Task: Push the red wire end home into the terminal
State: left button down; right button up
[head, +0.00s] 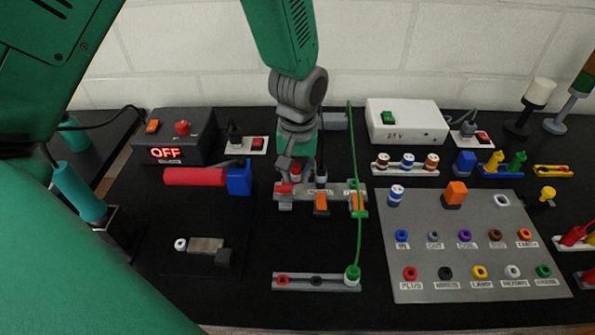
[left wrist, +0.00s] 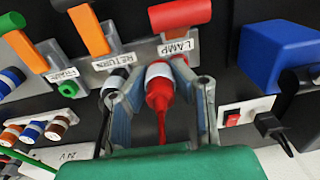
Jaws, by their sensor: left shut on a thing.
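My left gripper (left wrist: 160,82) is shut on the red wire end (left wrist: 158,92), a red sleeve with a white band. In the head view the gripper (head: 297,168) is at the left end of the grey terminal block (head: 337,188). In the left wrist view the wire end points at the LAMP-labelled place of the terminal (left wrist: 202,47). The tip is hidden, so I cannot tell how deep it sits. A red lever (left wrist: 180,13) stands there, with orange levers beside it. My right gripper is not in view.
A red-and-blue tool (head: 200,177) lies to the left. A grey labelled panel (head: 465,215) lies to the right. A small holder (head: 315,283) is in front. Black table between them is clear.

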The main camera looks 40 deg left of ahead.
pick_arm(q)
jog(key=shift+a+f, duration=0.25)
jog(key=shift+a, duration=0.2)
jog(key=a, duration=0.3)
jog(key=shift+f, duration=0.2)
jog(key=shift+d+r, duration=0.15)
jog(key=shift+d, duration=0.8)
jog(key=shift+a+p, duration=0.45)
jog(key=shift+p, duration=0.05)
jog(key=shift+d+g+y+p, duration=0.3)
jog(key=shift+g+y+p, duration=0.1)
jog(key=shift+y+p, duration=0.2)
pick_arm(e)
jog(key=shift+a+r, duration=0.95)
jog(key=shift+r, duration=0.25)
pick_arm(q)
jog(key=shift+a, duration=0.15)
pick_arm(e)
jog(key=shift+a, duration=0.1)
pick_arm(q)
jog(key=shift+t+h, duration=0.3)
jog(key=shift+h, duration=0.1)
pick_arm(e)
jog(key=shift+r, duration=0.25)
